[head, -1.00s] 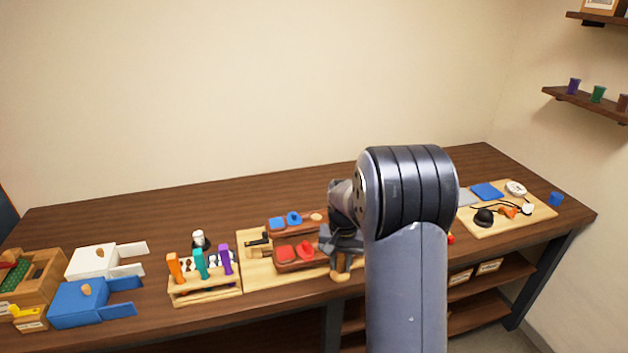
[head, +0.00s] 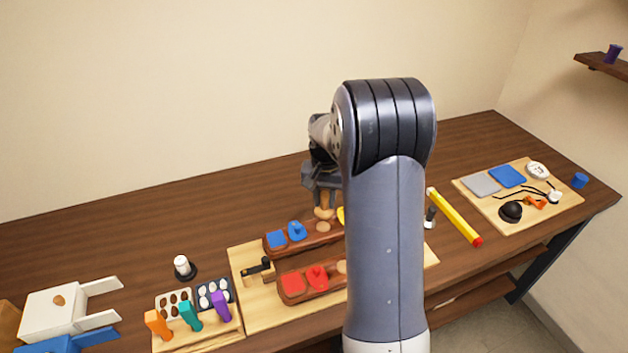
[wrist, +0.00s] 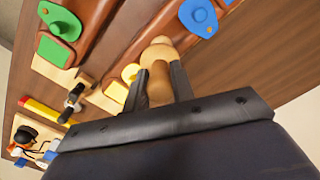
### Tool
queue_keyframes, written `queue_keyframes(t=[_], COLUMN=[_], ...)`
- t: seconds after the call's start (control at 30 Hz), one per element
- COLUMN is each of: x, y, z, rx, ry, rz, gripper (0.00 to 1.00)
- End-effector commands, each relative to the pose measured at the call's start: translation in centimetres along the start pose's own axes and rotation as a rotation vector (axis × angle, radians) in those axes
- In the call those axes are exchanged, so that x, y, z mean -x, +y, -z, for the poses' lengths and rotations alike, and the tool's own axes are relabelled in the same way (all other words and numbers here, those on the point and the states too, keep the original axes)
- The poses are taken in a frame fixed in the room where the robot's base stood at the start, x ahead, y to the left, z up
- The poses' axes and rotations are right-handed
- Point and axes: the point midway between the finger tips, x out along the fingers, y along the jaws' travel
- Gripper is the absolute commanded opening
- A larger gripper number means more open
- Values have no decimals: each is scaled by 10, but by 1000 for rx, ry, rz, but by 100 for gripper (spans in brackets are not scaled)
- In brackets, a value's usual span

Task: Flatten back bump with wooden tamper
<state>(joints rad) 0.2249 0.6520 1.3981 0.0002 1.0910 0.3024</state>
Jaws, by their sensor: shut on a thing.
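My gripper (head: 323,190) is shut on the wooden tamper (head: 325,212), a small turned wooden piece. The tamper also shows between the fingers in the wrist view (wrist: 158,82). It is over the back brown board (head: 268,247), close above the tan bump (head: 322,226). I cannot tell whether the tamper touches the bump. The back board carries blue pieces (head: 297,232) to the left and a yellow piece (head: 341,215) to the right. The front brown board (head: 300,300) carries red pieces (head: 317,277) and a tan bump (head: 342,267). My arm hides the boards' right parts.
Both boards lie on a pale wooden panel (head: 245,295). A rack with coloured handles (head: 190,315) and a white-topped stand (head: 183,267) are at left. A yellow bar with red end (head: 455,215) and a tray of small parts (head: 555,215) are at right. Table behind is clear.

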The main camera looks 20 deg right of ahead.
Motion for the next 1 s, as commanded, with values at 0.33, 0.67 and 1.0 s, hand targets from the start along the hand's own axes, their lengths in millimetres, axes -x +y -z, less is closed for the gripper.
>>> queue_keyframes(t=[0.33, 0.67, 1.0], x=[-17, -38, -38], y=[0, 0, 0], z=[0, 0, 0], rx=[0, 0, 0], ry=[-1, 1, 1], rz=[0, 0, 0], gripper=[7, 7, 7])
